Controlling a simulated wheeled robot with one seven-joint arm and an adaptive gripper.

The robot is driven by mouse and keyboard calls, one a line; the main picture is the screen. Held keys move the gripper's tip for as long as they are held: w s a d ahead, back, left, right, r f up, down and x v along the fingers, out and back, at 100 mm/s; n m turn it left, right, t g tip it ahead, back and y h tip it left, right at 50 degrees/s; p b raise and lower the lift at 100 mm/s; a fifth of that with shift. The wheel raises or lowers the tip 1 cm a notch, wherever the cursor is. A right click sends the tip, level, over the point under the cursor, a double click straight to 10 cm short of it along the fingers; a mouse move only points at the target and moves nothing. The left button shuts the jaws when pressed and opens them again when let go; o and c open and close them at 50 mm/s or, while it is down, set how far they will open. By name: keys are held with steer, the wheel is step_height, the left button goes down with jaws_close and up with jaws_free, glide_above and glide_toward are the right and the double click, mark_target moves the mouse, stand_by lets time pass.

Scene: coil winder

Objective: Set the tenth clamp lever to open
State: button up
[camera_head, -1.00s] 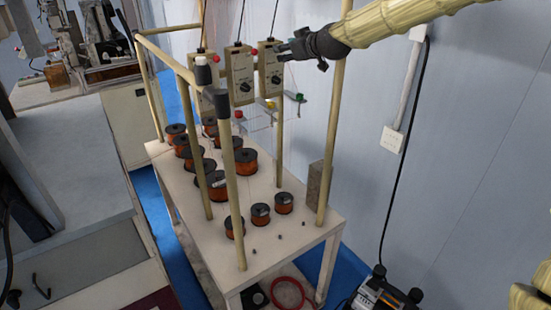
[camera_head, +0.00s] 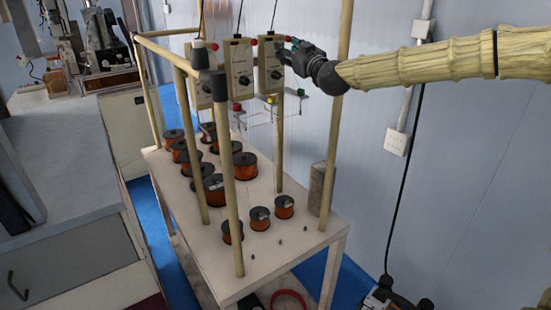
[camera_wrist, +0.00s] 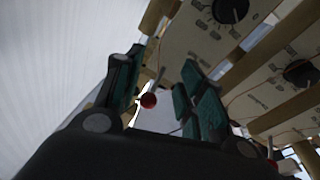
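The clamp lever with a red ball knob (camera_wrist: 148,100) shows between my fingers in the wrist view, its thin rod running up from the knob. My gripper (camera_wrist: 160,95) is open, one teal-padded finger on each side of the knob, with gaps visible. In the head view my gripper (camera_head: 286,53) is at the right edge of the rightmost beige control box (camera_head: 270,68). A small red knob (camera_head: 288,38) shows just above it there. No number is readable, so I cannot tell which lever is the tenth.
More control boxes hang to the left, one in the middle (camera_head: 240,72). Wooden posts (camera_head: 228,185) frame the white table (camera_head: 285,262), which carries several copper wire spools (camera_head: 260,218). The blue-grey wall (camera_head: 480,190) is close behind my arm.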

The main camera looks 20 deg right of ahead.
steer(key=shift+w+f+t+b, duration=0.1)
steer(key=shift+f+t+b, duration=0.75)
steer(key=shift+b, duration=0.65)
steer(key=shift+r+t+b, duration=0.1)
steer(key=shift+t+b, duration=0.45)
steer(key=shift+b, duration=0.1)
